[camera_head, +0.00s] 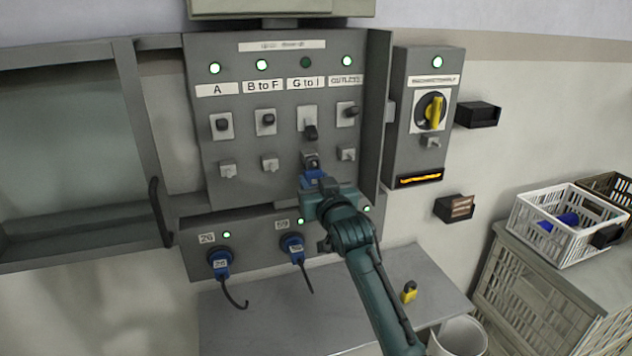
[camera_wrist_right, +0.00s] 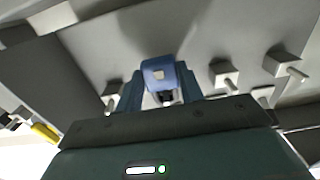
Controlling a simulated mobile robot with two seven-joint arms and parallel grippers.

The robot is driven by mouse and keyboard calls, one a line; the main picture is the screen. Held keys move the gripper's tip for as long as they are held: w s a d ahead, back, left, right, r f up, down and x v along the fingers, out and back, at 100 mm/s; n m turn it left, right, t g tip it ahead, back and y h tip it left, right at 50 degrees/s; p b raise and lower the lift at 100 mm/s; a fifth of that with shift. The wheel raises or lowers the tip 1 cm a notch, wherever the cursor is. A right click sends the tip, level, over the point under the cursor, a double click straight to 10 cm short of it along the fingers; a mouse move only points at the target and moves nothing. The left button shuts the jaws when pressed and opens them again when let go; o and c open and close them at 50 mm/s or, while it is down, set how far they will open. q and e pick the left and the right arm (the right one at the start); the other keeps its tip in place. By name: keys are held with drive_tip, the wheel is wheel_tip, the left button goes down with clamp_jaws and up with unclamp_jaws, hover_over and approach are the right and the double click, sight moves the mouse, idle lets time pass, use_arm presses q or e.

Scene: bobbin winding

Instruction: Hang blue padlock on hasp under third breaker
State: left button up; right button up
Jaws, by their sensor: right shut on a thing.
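The blue padlock (camera_head: 313,178) is at the hasp (camera_head: 310,158) under the third breaker (camera_head: 310,130), labelled G to I. My right gripper (camera_head: 317,186) is shut on the padlock from below. In the right wrist view the padlock (camera_wrist_right: 158,72) sits between the two fingers (camera_wrist_right: 160,93), close to the grey panel. Its shackle is hidden, so I cannot tell whether it passes through the hasp. The third breaker's handle points down, and the lamp above it is dark. My left gripper is not in view.
Neighbouring hasps (camera_head: 270,162) (camera_head: 347,154) stick out on both sides. Blue plugs (camera_head: 220,262) (camera_head: 293,245) with hanging cables are below left. A yellow padlock (camera_head: 409,292) rests on the grey table (camera_head: 250,320). White crate (camera_head: 560,225) stands right. An open cabinet door (camera_head: 70,150) is left.

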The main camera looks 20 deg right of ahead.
drive_tip(key=shift+f, duration=0.25)
drive_tip(key=o, duration=1.2)
drive_tip(key=shift+r, duration=0.1)
drive_tip(key=shift+c, duration=0.2)
drive_tip(key=s+b, duration=0.2)
drive_tip(key=s, duration=1.1)
drive_tip(key=s+a+f+n+g+y, duration=0.15)
drive_tip(key=s+f, duration=0.35)
drive_tip(key=f, duration=0.5)
drive_tip(key=s+a+f+g, duration=0.1)
drive_tip(key=s+f+g, duration=0.3)
drive_tip(key=f, duration=0.5)
drive_tip(key=s+a+f+n+g+y, duration=0.1)
drive_tip(key=s+f+g, duration=0.1)
drive_tip(key=s+f, duration=1)
drive_tip(key=s, duration=0.4)
drive_tip(key=shift+a, duration=0.35)
